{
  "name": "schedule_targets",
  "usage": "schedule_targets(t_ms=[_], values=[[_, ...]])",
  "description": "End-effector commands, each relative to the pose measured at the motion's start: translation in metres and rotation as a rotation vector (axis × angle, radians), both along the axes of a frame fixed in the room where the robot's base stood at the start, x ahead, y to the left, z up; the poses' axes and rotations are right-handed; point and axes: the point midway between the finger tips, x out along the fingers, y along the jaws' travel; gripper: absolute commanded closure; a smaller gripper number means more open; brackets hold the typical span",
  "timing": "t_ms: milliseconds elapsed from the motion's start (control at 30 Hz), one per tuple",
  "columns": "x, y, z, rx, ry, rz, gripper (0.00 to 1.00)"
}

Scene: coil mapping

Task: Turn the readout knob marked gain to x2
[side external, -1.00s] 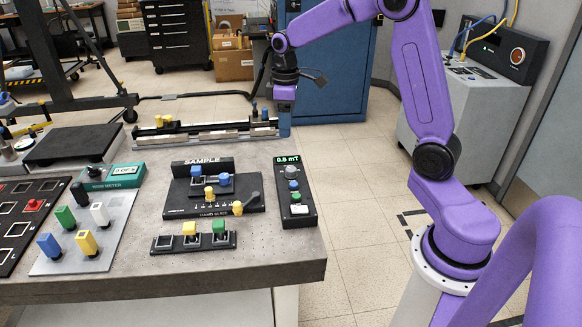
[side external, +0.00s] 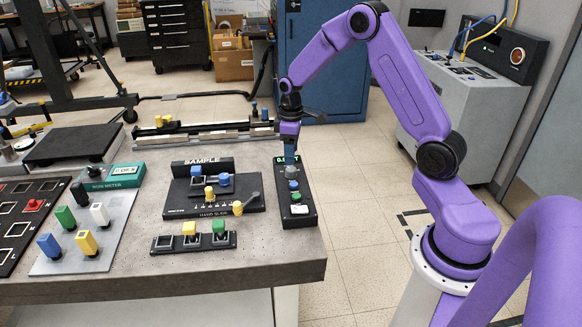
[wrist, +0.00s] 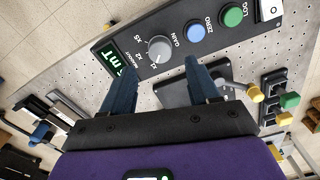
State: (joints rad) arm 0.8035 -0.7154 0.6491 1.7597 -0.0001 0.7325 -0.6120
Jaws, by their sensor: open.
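The grey gain knob (wrist: 161,48) sits on the black readout panel (wrist: 178,22), beside the printed word GAIN and the marks x1, x2 and x5. Its pointer seems to face the x1 side, but it is too small to be certain. In the side view the knob (side external: 291,171) is at the far end of the readout box (side external: 298,212). My gripper (side external: 290,156) is above that end, pointing down. In the wrist view my gripper's (wrist: 159,66) two blue fingers are spread and empty, with the knob between and beyond their tips. I see no contact.
Blue zero button (wrist: 195,32) and green log button (wrist: 232,15) sit in line with the knob. The sample box (side external: 213,192) with its lever (side external: 253,200) stands left of the readout. A small switch strip (side external: 194,242) lies in front.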

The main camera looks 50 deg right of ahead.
Motion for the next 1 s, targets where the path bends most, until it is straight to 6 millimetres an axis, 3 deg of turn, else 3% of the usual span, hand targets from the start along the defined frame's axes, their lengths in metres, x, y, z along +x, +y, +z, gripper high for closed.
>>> schedule_targets(t_ms=[100, 333, 767, 867, 933, 967, 1000], values=[[-0.001, 0.0, -0.023, 0.001, 0.005, 0.0, 0.4], [-0.001, 0.0, -0.052, 0.001, 0.003, 0.0, 0.4], [0.0, 0.0, -0.061, 0.0, 0.0, -0.001, 0.4], [0.0, 0.0, -0.061, 0.0, 0.0, -0.001, 0.66], [0.0, 0.0, -0.061, 0.0, 0.0, -0.001, 0.88], [0.0, 0.0, -0.061, 0.0, 0.0, -0.001, 0.96], [0.0, 0.0, -0.061, 0.0, 0.0, -0.001, 0.96]])
